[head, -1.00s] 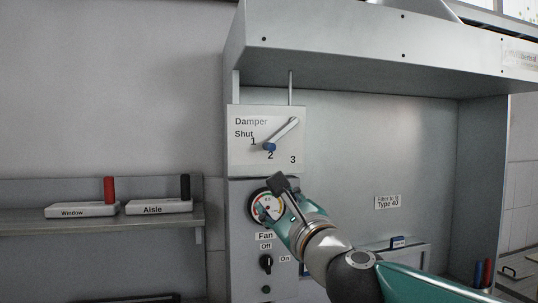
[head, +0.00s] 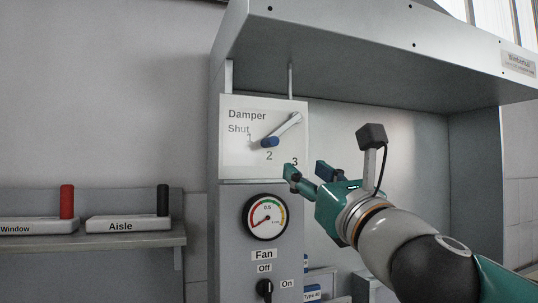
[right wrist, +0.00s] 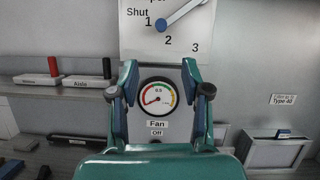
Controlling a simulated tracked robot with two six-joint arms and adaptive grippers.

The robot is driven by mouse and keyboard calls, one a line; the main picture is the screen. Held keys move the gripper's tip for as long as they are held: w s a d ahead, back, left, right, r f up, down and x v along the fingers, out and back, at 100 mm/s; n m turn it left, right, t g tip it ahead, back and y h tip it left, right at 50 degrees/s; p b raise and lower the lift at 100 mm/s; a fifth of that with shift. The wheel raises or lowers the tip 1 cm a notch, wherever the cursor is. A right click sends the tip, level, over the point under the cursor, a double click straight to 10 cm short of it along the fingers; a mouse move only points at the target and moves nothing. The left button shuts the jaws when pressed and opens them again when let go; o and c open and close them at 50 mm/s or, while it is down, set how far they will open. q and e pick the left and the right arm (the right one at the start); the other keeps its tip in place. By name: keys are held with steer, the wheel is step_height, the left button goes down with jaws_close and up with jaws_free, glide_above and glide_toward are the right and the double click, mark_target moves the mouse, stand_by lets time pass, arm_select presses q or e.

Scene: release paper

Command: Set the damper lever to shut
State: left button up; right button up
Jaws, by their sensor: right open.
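The damper lever (head: 284,128) is a pale metal bar with a blue knob (head: 270,142) at its lower-left end, on the white damper plate (head: 235,158). The knob points down-left, between the marks 1 and 2. Its lower part also shows at the top of the right wrist view (right wrist: 185,10), cut off by the frame. My right gripper (head: 306,172) is open and empty, below and right of the knob, near the mark 3. In the right wrist view, its open fingers (right wrist: 159,82) frame the gauge, with the knob above them. My left gripper is not in view.
Below the plate are a round gauge (head: 265,218) and a fan switch (head: 264,288). A metal hood (head: 370,45) overhangs the plate. At the left, a shelf (head: 130,241) bears the Window and Aisle blocks with red and black handles. The wall left of the plate is bare.

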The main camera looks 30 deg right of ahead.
mark_target(276, 144)
steer(key=p+x, duration=0.2)
steer(key=x, duration=0.5)
steer(key=p+x, duration=0.3)
steer(key=x, duration=0.5)
steer(key=shift+s+d+r, duration=0.1)
steer(key=shift+s+r, duration=0.05)
steer(key=shift+r, duration=0.1)
steer(key=shift+w+d+r+p, duration=0.15)
steer(key=shift+w+p, duration=0.2)
steer(key=shift+w, duration=0.3)
jaws_close()
